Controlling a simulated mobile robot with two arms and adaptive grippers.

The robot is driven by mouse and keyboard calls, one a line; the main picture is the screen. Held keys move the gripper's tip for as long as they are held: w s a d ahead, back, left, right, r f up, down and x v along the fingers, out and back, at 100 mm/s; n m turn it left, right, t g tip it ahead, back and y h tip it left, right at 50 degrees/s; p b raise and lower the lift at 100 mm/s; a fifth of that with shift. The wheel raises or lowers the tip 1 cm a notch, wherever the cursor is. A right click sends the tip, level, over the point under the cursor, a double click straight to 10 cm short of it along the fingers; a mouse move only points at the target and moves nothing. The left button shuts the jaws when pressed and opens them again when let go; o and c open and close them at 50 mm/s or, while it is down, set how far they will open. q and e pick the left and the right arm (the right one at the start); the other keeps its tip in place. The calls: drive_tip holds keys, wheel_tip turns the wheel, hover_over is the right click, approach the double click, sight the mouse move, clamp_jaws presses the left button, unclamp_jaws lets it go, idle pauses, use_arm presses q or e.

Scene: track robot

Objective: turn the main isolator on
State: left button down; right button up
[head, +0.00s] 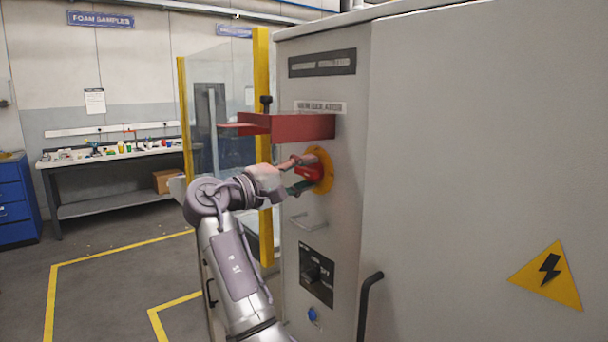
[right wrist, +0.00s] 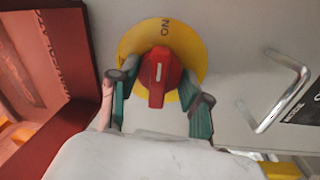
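The main isolator is a red handle (head: 309,172) on a yellow round plate (head: 325,160) on the grey cabinet's narrow front. In the right wrist view the red handle (right wrist: 159,88) has a white mark, and its long axis runs up and down the picture, in line with the "ON" lettering at the plate's top. My right gripper (head: 300,176) is at the handle. In the wrist view its two fingers (right wrist: 158,95) stand apart on either side of the handle, with visible gaps. My left gripper is not in view.
A red box-like cover (head: 305,126) juts out just above the isolator. A yellow-framed clear guard (head: 262,100) stands behind my arm.

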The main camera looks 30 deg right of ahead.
drive_tip(key=o, duration=0.5)
drive_tip(key=shift+d, duration=0.1)
drive_tip(key=shift+c, duration=0.2)
drive_tip(key=s+a+f, duration=0.1)
drive_tip(key=a, duration=1.1)
